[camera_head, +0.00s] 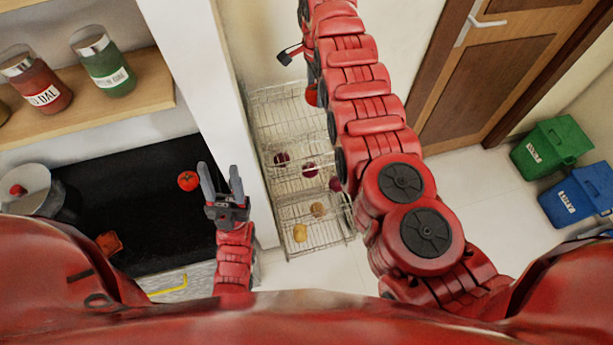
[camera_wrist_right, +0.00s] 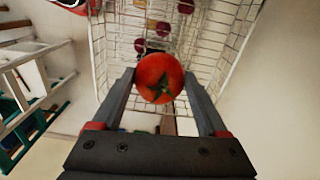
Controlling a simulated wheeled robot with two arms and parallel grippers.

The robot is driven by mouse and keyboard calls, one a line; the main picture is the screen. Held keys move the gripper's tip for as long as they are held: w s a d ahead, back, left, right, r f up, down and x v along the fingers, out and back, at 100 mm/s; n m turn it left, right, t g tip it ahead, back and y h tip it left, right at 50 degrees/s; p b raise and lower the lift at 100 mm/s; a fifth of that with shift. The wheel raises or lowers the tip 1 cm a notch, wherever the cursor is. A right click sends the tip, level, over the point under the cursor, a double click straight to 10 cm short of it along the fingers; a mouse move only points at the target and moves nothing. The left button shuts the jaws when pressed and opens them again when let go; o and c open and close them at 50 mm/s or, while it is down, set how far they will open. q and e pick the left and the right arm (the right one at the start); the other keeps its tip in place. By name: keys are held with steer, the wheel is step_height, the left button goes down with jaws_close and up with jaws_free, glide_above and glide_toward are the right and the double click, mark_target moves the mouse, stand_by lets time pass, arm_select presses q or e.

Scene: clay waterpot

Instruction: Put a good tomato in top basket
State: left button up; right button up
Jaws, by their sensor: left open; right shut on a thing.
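My right gripper (camera_wrist_right: 162,88) is shut on a red tomato (camera_wrist_right: 159,78) with a green stem. In the right wrist view the tomato sits between the fingertips, with wire basket mesh behind it. The held tomato shows partly in the head view (camera_head: 311,95), beside my right arm, over the top basket (camera_head: 275,100) of a wire rack. That basket's visible part looks empty; my arm hides its right side. My left gripper (camera_head: 222,182) is open and empty. Another red tomato (camera_head: 188,181) lies on the black counter left of it.
Lower rack tiers hold purple onions (camera_head: 309,169) and potatoes (camera_head: 300,233). A white wall edge (camera_head: 215,80) stands left of the rack. A pot (camera_head: 30,185) with a red item inside stands on the counter (camera_head: 130,190). Green (camera_head: 553,143) and blue (camera_head: 580,193) bins stand right.

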step_height(320, 180, down, 2)
steer(key=shift+f, duration=0.1)
steer(key=o, duration=1.3)
step_height(320, 180, up, 8)
steer(key=b, duration=0.4)
step_height(320, 180, up, 10)
steer(key=p, duration=0.8)
steer(key=shift+f, duration=0.25)
steer(key=shift+f, duration=0.1)
